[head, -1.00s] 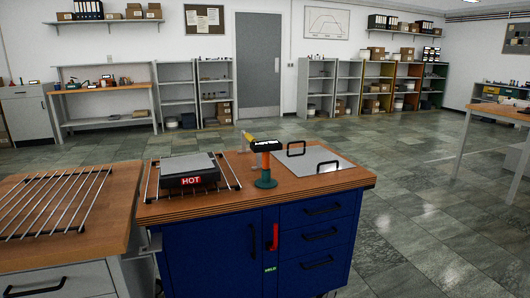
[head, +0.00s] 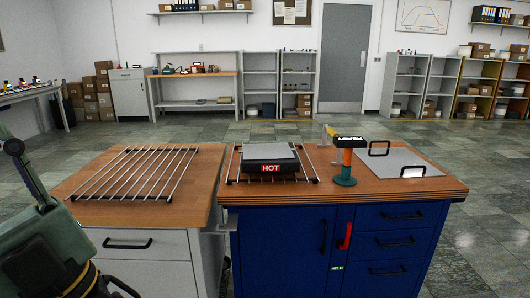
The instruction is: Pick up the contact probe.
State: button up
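A handheld-looking device with a black display head, an orange shaft and a green round base (head: 346,162) stands upright on the blue cabinet's wooden top; it looks like the contact probe, though I cannot be sure. A small yellow piece (head: 330,131) shows just behind its left side, partly hidden. Part of my green arm shows at the lower left, well away from the device. My gripper's fingers are not in view.
A grey block marked HOT (head: 271,159) sits on a wire rack left of the device. A grey plate with two black handles (head: 400,164) lies to its right. An empty rack (head: 134,171) lies on the left cabinet. Shelves line the far wall.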

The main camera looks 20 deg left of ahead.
aim_at(349, 144)
jog(key=i+z, duration=0.35)
jog(key=i+j+z, duration=0.3)
jog(key=i, duration=0.25)
jog(key=i+j+z, duration=0.35)
jog(key=i+l, duration=0.1)
